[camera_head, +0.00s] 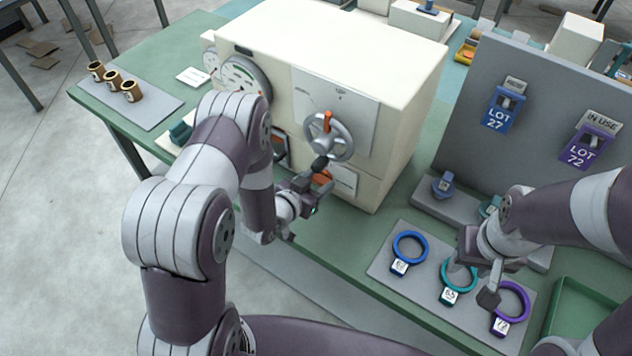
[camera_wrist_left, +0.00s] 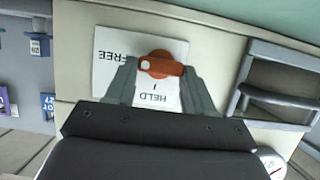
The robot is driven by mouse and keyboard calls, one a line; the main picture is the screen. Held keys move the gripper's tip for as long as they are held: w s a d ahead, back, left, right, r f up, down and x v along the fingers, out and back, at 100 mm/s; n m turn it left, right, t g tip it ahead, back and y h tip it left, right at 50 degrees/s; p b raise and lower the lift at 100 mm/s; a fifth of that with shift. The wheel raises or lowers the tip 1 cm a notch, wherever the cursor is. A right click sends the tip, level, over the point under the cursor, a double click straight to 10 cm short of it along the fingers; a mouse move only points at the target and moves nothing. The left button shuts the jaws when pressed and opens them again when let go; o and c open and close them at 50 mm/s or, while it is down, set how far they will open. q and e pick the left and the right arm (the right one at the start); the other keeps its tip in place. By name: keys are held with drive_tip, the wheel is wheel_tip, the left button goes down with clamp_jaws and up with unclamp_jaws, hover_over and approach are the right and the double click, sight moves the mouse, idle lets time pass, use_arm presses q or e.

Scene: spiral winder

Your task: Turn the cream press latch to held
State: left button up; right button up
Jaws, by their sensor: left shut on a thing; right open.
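The cream press (camera_head: 340,45) stands on the green bench. Its orange latch (camera_head: 322,177) sits low on the front, partly hidden by my left gripper (camera_head: 312,188). In the left wrist view the latch (camera_wrist_left: 160,66) is a round orange base with a bar across it, on a white card (camera_wrist_left: 112,60) marked FREE and HELD, seen upside down. The bar lies nearly level there, between the two fingertips of my left gripper (camera_wrist_left: 160,72), which is shut on it. Which label it points at I cannot tell. My right gripper (camera_head: 482,280) is open above the ring tray.
A handwheel (camera_head: 330,135) with an orange grip is just above the latch. A grey tray (camera_head: 385,265) holds blue, teal and purple rings. A grey board (camera_head: 540,80) with lot tags stands at the right. A dark handle (camera_wrist_left: 275,90) is beside the latch card.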

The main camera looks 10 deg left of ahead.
use_arm(q)
drive_tip(key=n+h, duration=0.2)
drive_tip(key=n, duration=0.1)
drive_tip(key=shift+w+a+f+n+b, duration=0.1)
drive_tip(key=shift+w+a+n+b, duration=0.05)
drive_tip(key=shift+a+n+b, duration=0.2)
drive_tip(key=shift+a+f+n+g+h+b, duration=0.15)
drive_tip(key=shift+n+g+h+b, duration=0.2)
drive_tip(key=shift+n+h, duration=0.8)
drive_tip(key=n+h, duration=0.1)
drive_tip(key=n+b, duration=0.1)
drive_tip(key=n, duration=0.1)
drive_tip(key=shift+a+f+n+h, duration=0.15)
drive_tip(key=shift+f+n+h, duration=0.15)
drive_tip(key=shift+h, duration=0.05)
drive_tip(key=shift+w+f+n+t+h+b, duration=0.1)
drive_tip(key=shift+n+t+h+b, duration=0.3)
drive_tip(key=shift+n, duration=0.55)
drive_tip(key=shift+f+n+t+h+b, duration=0.1)
drive_tip(key=shift+n+t+h+b, duration=0.35)
drive_tip(key=shift+n, duration=0.5)
drive_tip(key=o, duration=1)
drive_tip(key=shift+o, duration=0.2)
